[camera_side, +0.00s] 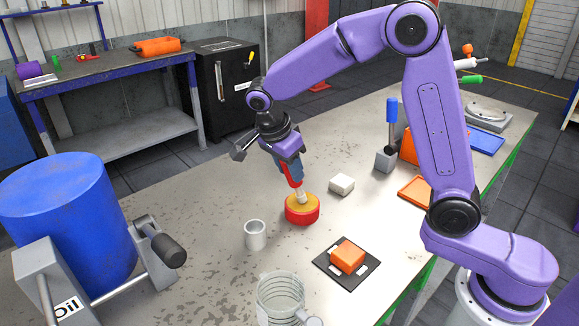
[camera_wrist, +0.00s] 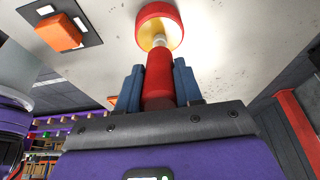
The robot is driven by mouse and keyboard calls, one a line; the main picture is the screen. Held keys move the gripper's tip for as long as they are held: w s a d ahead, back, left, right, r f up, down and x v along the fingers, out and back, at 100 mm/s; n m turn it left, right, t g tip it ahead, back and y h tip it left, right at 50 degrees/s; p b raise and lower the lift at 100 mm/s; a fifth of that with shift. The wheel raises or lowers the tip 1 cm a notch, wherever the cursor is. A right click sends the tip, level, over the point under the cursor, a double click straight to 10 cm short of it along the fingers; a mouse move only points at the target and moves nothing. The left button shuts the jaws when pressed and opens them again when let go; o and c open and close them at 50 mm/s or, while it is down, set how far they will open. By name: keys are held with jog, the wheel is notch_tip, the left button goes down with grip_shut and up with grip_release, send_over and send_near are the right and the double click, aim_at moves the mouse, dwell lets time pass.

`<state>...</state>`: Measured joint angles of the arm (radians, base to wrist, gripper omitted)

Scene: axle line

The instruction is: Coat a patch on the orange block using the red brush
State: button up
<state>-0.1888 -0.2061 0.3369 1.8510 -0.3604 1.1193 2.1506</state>
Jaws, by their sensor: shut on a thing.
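My gripper (camera_side: 288,172) is shut on the red handle of the red brush (camera_side: 294,181). The brush points down and leans slightly, with its pale lower end at the yellow top of a round red pot (camera_side: 302,212). How deep the end sits cannot be told. In the wrist view, the brush handle (camera_wrist: 158,82) is between the blue fingers of my gripper (camera_wrist: 158,74), and the red pot (camera_wrist: 146,14) is beyond it. The orange block (camera_side: 347,256) rests on a black plate (camera_side: 325,265) with white marks, front right of the pot. The block also shows in the wrist view (camera_wrist: 60,33).
A grey cup (camera_side: 255,235) stands left of the pot, and a glass jar (camera_side: 281,298) stands at the front. A whitish block (camera_side: 341,184) lies right of the brush. A blue drum (camera_side: 60,215) is at the left. The table between pot and black plate is clear.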

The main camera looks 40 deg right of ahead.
dwell(0.6)
jog(key=shift+r, duration=3.5)
jog(key=shift+d+f+n+t, duration=0.3)
jog(key=shift+d+n, duration=0.4)
jog(key=shift+n, duration=0.2)
jog(key=s+d+f+n+t+y, duration=0.25)
jog(key=d+n, duration=0.55)
jog(key=n, duration=0.5)
jog(key=s+a+r+g+y, duration=0.1)
jog(key=s+a+r+g, duration=0.1)
jog(key=s+a+r, duration=0.35)
jog(key=s+a+r+g+y, duration=0.1)
jog(key=s+a+r, duration=0.1)
jog(key=s+a, duration=0.7)
jog(key=shift+m+h, duration=0.25)
jog(key=shift+m, duration=0.05)
jog(key=shift+s+d+f, duration=0.25)
jog(key=shift+d+f, duration=0.1)
jog(key=shift+f, duration=0.35)
jog(key=shift+s+d+f, duration=0.3)
jog(key=shift+d+f, duration=0.1)
jog(key=shift+f, duration=0.25)
jog(key=shift+s+d+f, duration=0.25)
jog(key=shift+d+f, duration=0.1)
jog(key=shift+f, duration=0.35)
